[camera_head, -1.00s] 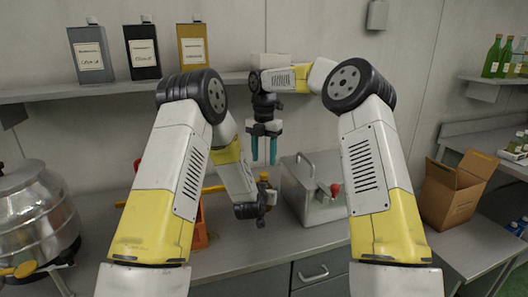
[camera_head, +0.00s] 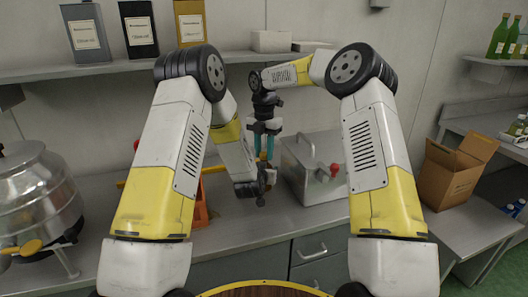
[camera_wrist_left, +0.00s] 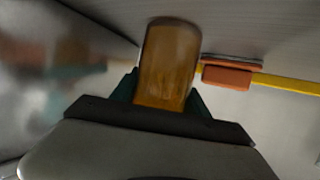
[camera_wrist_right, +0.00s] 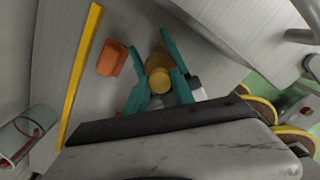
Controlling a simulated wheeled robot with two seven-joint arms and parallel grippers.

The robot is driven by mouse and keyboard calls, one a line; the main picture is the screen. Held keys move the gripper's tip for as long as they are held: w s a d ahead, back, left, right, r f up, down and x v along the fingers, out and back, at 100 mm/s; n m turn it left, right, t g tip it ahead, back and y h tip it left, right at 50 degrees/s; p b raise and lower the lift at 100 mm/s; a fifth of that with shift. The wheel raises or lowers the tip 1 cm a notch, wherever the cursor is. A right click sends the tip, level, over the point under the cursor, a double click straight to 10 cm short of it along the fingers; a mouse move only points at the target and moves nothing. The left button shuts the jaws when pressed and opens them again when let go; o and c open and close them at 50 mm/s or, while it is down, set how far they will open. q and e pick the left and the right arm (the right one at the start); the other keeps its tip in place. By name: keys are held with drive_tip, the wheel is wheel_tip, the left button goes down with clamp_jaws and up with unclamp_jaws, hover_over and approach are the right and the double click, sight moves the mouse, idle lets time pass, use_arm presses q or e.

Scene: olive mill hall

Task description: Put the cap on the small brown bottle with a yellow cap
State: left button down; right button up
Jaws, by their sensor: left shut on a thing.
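My left gripper (camera_head: 262,182) is shut on the small brown bottle (camera_wrist_left: 167,65), which stands up between its fingers in the left wrist view. In the right wrist view the yellow cap (camera_wrist_right: 159,81) shows in line with the brown bottle (camera_wrist_right: 157,60), seemingly at its top; I cannot tell how firmly it sits. My right gripper (camera_head: 264,158) points down from above, close over the left gripper. Its teal fingers are apart, on either side of the cap in the right wrist view; contact is not clear. The cap is not distinct in the head view.
A grey metal box (camera_head: 314,178) with a handle and red knob stands close right of the grippers. An orange stand (camera_head: 201,208) with a yellow bar is behind my left arm. A steel vessel (camera_head: 36,195) is far left, a cardboard box (camera_head: 447,180) right. The front counter is clear.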

clamp_jaws()
use_arm(q)
drive_tip(key=shift+d, duration=0.1)
use_arm(e)
drive_tip(key=m, duration=0.3)
drive_tip(key=o, duration=1)
unclamp_jaws()
drive_tip(key=shift+o, duration=0.2)
drive_tip(key=shift+r, duration=2.3)
